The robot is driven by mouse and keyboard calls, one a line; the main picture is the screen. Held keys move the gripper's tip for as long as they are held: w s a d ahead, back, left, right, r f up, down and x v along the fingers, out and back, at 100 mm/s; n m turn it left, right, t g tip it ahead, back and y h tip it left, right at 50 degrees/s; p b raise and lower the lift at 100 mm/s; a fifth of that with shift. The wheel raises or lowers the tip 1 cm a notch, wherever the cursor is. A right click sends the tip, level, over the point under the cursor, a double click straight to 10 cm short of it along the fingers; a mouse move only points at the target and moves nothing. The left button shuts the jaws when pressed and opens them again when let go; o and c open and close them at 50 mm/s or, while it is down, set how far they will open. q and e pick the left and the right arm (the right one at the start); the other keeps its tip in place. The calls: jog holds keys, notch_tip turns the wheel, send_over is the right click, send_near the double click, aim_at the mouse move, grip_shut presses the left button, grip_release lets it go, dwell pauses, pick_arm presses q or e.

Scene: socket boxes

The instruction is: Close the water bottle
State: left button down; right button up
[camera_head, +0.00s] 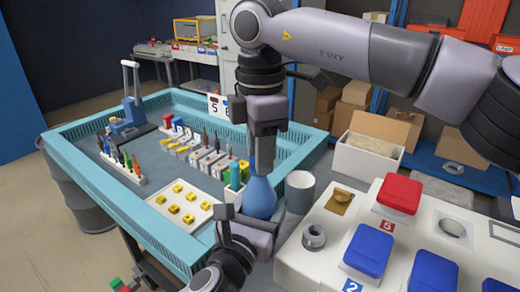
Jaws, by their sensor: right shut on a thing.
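The blue water bottle (260,198) stands upright in the middle of the view, by the right rim of the turquoise-edged table. My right gripper (264,165) points straight down over the bottle and is shut at its top. The cap is hidden between its fingers, and I cannot see whether it touches the bottle's neck. My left gripper (246,226) comes up from the bottom edge, with its fingers at the lower part of the bottle. The bottle's base is hidden behind it. I cannot tell whether these fingers press on the bottle.
A grey cylinder (300,191) stands right beside the bottle. A white panel (313,262) with red and blue boxes fills the lower right. The table (85,177) holds a white tray (162,203) of yellow pieces and several tool racks. A cardboard-filled carton (365,160) stands behind.

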jog(key=m, duration=0.8)
jog(key=o, duration=1)
jog(key=shift+r, duration=0.1)
jog(key=shift+r, duration=2.2)
jog(key=shift+c, duration=0.4)
